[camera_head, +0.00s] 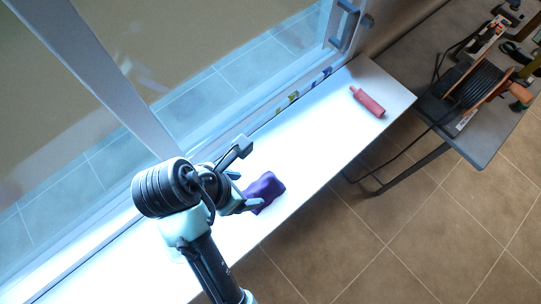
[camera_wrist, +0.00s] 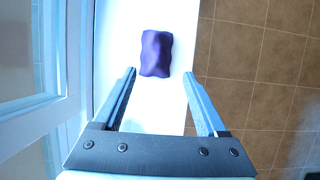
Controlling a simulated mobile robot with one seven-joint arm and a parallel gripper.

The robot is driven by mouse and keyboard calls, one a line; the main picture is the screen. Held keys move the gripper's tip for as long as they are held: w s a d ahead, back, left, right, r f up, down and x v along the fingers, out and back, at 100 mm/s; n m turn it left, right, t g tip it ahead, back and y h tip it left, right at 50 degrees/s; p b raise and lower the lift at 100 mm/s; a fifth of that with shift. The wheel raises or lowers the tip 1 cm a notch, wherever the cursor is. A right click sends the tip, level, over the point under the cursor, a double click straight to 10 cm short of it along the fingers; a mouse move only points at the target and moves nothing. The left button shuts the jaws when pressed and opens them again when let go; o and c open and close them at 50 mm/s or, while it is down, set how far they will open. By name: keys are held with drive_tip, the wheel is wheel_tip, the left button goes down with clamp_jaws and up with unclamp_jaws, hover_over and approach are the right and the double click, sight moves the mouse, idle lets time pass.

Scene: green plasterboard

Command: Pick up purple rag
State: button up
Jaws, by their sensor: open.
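The purple rag (camera_head: 265,189) lies crumpled on a white sill-like surface (camera_head: 310,125) beside the window in the head view. In the wrist view the rag (camera_wrist: 156,53) lies ahead of the fingertips, roughly centred between their lines. My gripper (camera_head: 250,178) is close to the rag in the head view, partly hidden by my own arm. In the wrist view my gripper (camera_wrist: 160,75) is open, with its two fingers wide apart and nothing between them. The rag is beyond the tips. I cannot tell the exact height of the gripper above the surface.
A red cylindrical object (camera_head: 367,102) lies farther along the white surface. The window frame (camera_head: 105,75) borders the surface on one side, and tiled floor (camera_head: 400,220) lies below its other edge. A grey table (camera_head: 470,120) at upper right holds a cable reel (camera_head: 476,84) and tools.

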sight(262, 187)
drive_tip(key=x, duration=0.6)
drive_tip(key=shift+s, duration=0.15)
drive_tip(key=shift+w+p+x, duration=0.2)
drive_tip(key=shift+p+x, duration=0.15)
drive_tip(key=shift+x, duration=1.1)
drive_tip(key=shift+w+p+x, duration=0.25)
drive_tip(key=shift+p+x, duration=0.1)
drive_tip(key=shift+x, duration=1.1)
drive_tip(key=shift+r, duration=0.1)
clamp_jaws()
